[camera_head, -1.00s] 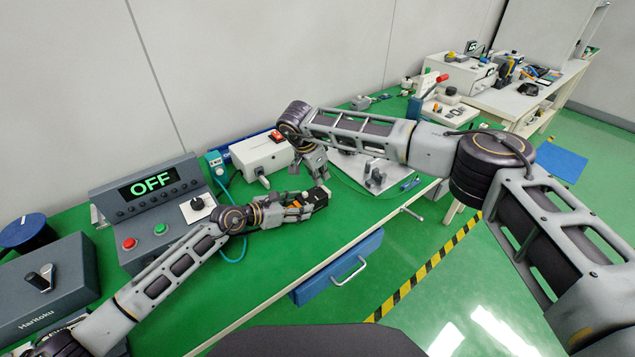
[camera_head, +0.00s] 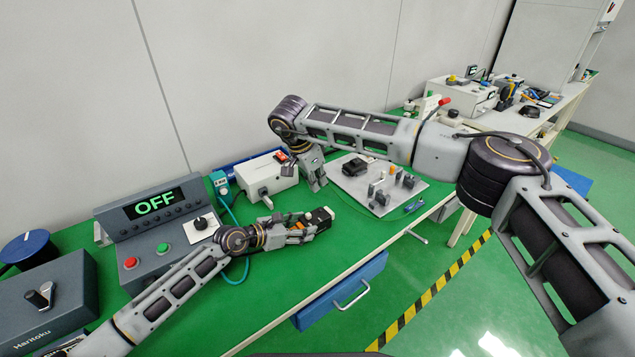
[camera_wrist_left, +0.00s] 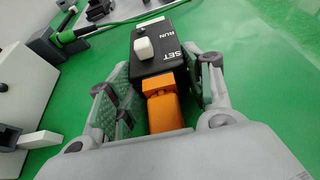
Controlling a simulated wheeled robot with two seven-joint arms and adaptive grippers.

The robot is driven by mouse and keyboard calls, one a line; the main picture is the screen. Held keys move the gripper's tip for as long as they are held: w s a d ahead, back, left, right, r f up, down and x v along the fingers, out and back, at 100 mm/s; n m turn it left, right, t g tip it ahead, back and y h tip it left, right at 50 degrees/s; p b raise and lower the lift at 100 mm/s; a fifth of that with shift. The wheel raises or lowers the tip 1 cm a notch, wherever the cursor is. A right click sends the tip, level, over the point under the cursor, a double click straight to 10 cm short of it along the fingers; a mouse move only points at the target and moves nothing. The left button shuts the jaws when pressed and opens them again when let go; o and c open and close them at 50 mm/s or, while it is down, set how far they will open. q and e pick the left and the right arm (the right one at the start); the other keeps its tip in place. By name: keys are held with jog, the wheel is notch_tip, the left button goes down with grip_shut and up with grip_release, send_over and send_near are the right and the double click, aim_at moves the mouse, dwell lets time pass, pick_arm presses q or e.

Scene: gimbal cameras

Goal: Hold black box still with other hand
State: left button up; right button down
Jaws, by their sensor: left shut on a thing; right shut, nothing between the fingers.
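The black box (camera_wrist_left: 157,52), with a white switch and the words SET and RUN, shows in the left wrist view between the fingers of my left gripper (camera_wrist_left: 160,85). An orange part (camera_wrist_left: 164,108) sits at its near end. In the head view the black box (camera_head: 322,218) is low over the green bench, and my left gripper (camera_head: 308,225) is shut on it, partly hiding it. My right gripper (camera_head: 315,180) is shut and empty, pointing down beyond the box and apart from it, beside the white box.
A white box (camera_head: 265,176) with an orange switch stands behind the grippers. A grey plate (camera_head: 412,190) with small fixtures and a black block (camera_head: 354,167) lies to the right. The control panel (camera_head: 150,228) reading OFF is at left. Green bench is clear near the front edge.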

pick_arm(q)
jog(key=o, duration=1.2)
jog(key=shift+a, duration=0.1)
jog(key=shift+v, duration=5.9)
jog(key=shift+s, duration=0.1)
